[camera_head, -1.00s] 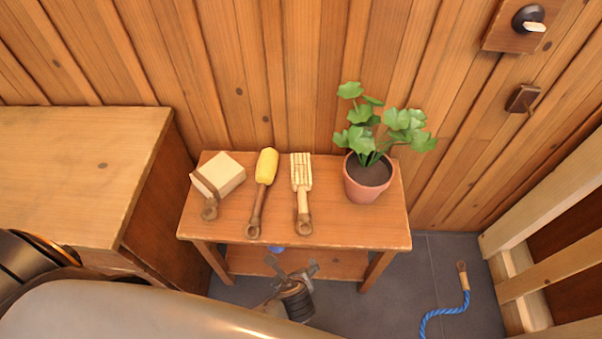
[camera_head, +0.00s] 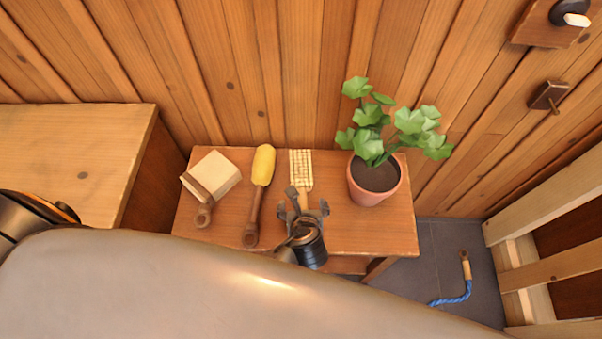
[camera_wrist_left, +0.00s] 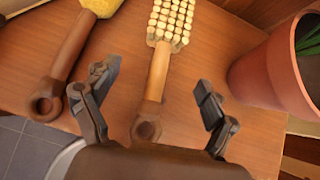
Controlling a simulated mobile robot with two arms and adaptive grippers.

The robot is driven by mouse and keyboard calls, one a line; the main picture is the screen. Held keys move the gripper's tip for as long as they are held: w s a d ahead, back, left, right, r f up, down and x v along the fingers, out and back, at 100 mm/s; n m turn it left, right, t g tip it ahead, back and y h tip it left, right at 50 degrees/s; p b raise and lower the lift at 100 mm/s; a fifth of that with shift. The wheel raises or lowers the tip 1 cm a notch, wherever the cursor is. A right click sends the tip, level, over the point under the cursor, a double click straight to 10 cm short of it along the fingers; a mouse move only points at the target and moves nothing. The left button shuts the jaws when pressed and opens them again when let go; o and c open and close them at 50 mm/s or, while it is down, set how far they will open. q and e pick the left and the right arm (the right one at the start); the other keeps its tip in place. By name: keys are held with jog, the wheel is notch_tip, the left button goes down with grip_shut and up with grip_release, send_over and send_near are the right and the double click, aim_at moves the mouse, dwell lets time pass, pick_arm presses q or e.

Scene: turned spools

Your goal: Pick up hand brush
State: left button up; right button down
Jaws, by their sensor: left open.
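The hand brush (camera_head: 301,168), with rows of pale bristle tufts and a light wooden handle, lies on the small wooden table (camera_head: 380,228). In the left wrist view, its bristle head (camera_wrist_left: 172,20) points away and its handle runs toward me, ending in a dark ring. My left gripper (camera_head: 306,205) is open over the handle. In the left wrist view, the fingers of the gripper (camera_wrist_left: 156,84) stand apart on either side of the handle, with nothing held. In the head view, the gripper hides the lower handle. My right gripper is not in view.
A yellow-headed tool (camera_head: 263,166) lies just left of the brush, and a pale block with a brown handle (camera_head: 212,174) lies further left. A potted plant (camera_head: 374,188) stands close on the right. A wooden cabinet (camera_head: 75,155) is at left; a plank wall is behind.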

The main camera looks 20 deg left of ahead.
aim_at(302, 189)
pick_arm(q)
jog(key=x, duration=0.4)
jog(key=shift+w+f, duration=0.1)
jog(key=shift+w, duration=0.1)
jog(key=x, duration=0.4)
jog(key=shift+w+r+b, duration=0.2)
jog(key=shift+w+b, duration=0.15)
jog(key=shift+w, duration=0.1)
jog(key=shift+w+a+f, duration=0.1)
jog(key=shift+w+f, duration=0.15)
jog(key=shift+c, duration=0.2)
jog(key=c, duration=1.3)
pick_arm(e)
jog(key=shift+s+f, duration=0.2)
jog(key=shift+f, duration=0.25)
pick_arm(q)
jog(key=shift+r, duration=0.1)
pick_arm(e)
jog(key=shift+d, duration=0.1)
